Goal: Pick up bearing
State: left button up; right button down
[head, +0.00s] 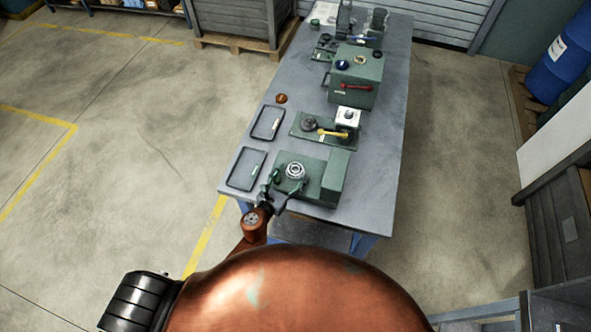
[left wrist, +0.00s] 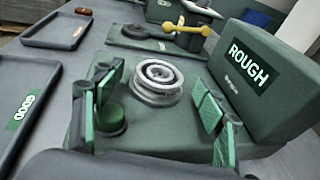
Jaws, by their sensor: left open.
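The bearing (head: 295,170) is a silvery ring lying flat on top of the green ROUGH machine (head: 318,176). In the left wrist view the bearing (left wrist: 158,78) sits on the machine's low deck, beside a raised block (left wrist: 232,62) labelled ROUGH. My left gripper (head: 288,182) is open and empty at the near side of the bearing. In the left wrist view its green-padded fingers (left wrist: 155,84) stand apart, to the left and right of the bearing, with no contact visible. My right gripper is in neither view.
A tray labelled GOOD (left wrist: 28,105) and another dark tray (head: 268,123) lie left of the machines. A green plate with a yellow lever (head: 333,133) and a green box with a red handle (head: 357,88) stand farther along the table (head: 375,190). A green button (left wrist: 110,120) is near the left finger.

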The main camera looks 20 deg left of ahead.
aim_at(294, 171)
pick_arm(q)
jog(key=x, duration=0.3)
jog(key=shift+w, duration=0.2)
jog(key=c, duration=1.5)
